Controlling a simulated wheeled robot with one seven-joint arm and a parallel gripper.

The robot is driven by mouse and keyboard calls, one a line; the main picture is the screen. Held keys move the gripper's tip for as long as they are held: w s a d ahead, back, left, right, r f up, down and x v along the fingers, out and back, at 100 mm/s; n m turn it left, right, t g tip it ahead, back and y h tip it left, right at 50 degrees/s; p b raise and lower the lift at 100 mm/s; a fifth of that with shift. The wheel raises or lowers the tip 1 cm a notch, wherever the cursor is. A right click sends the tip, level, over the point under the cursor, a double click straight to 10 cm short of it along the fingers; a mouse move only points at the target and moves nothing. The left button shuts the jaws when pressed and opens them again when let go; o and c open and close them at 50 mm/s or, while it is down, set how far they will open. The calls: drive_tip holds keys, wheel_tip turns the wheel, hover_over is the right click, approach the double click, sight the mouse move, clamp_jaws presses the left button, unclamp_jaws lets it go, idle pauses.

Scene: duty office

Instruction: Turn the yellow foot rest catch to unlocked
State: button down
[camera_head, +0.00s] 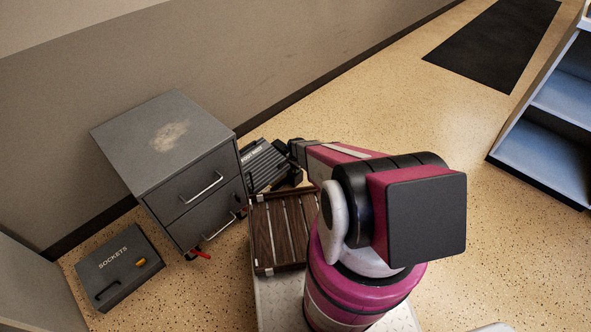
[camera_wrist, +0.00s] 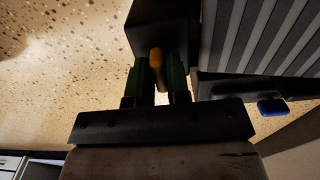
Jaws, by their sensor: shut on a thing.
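The foot rest (camera_head: 264,166) is a dark unit with a ribbed top, on the floor beside the grey cabinet. Its ribbed top (camera_wrist: 262,35) fills the upper right of the wrist view. The yellow catch (camera_wrist: 156,60) stands out from a dark block on it. My gripper (camera_wrist: 158,72) has its two green-sided fingers on either side of the catch and is shut on it. In the head view the catch is hidden, and my gripper (camera_head: 294,152) is partly hidden at the right end of the foot rest.
A blue catch (camera_wrist: 272,107) sits on the foot rest's side, right of my gripper. The two-drawer cabinet (camera_head: 170,145) stands close left, with a red lever (camera_head: 200,254) at its base. A sockets case (camera_head: 120,266) lies on the floor. Open floor extends right to the blue shelf (camera_head: 560,95).

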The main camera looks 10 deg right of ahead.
drive_tip(key=n, duration=0.8)
drive_tip(key=shift+n, duration=0.3)
drive_tip(key=n, duration=0.4)
drive_tip(key=shift+n, duration=2.6)
drive_tip(key=c, duration=1.1)
unclamp_jaws()
